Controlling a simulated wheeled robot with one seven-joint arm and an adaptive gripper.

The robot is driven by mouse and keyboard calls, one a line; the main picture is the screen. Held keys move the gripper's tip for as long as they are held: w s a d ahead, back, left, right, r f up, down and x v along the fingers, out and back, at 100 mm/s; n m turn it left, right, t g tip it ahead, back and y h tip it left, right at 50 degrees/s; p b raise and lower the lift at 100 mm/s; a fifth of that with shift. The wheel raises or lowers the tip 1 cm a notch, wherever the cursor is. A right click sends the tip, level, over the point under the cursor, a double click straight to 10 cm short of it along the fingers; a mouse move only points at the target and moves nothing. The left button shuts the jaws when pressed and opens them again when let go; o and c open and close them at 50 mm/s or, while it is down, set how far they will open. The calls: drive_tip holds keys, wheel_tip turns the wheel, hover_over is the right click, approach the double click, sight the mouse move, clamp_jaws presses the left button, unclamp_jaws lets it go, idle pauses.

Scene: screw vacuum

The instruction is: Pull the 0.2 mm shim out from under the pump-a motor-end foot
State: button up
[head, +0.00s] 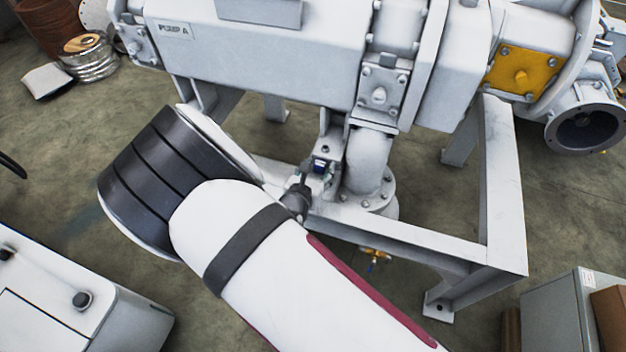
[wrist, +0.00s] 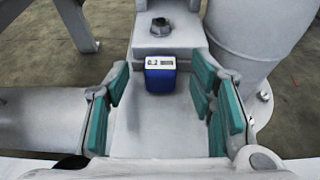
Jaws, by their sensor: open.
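The shim shows as a blue tab with a white top marked "0.2" (wrist: 160,75). It sits at the front edge of the pump-a motor-end foot (wrist: 165,38), a pale block with a bolt on top. In the head view the blue tab (head: 319,166) shows small at the foot, below the grey pump. My gripper (wrist: 163,118) is open, with teal pads on both sides of the picture. The tab lies between and a little beyond the pads, and nothing is held. In the head view my arm partly covers the gripper.
The white frame (head: 420,238) runs around the foot. A flanged pipe (head: 368,165) stands close to the right of the foot. A yellow cover plate (head: 522,72) is on the pump at right. A grey box (head: 565,310) stands at lower right.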

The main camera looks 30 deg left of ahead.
drive_tip(key=shift+w+a+f, duration=0.1)
drive_tip(key=shift+w, duration=0.3)
clamp_jaws()
drive_tip(key=shift+s, duration=0.1)
drive_tip(key=shift+s+d+p, duration=0.2)
drive_tip(key=shift+s, duration=0.65)
drive_tip(key=shift+s+d+p, duration=0.2)
drive_tip(key=shift+s+d, duration=0.05)
drive_tip(key=shift+s, duration=0.65)
drive_tip(key=shift+s+d+p, duration=0.2)
drive_tip(key=shift+s, duration=0.65)
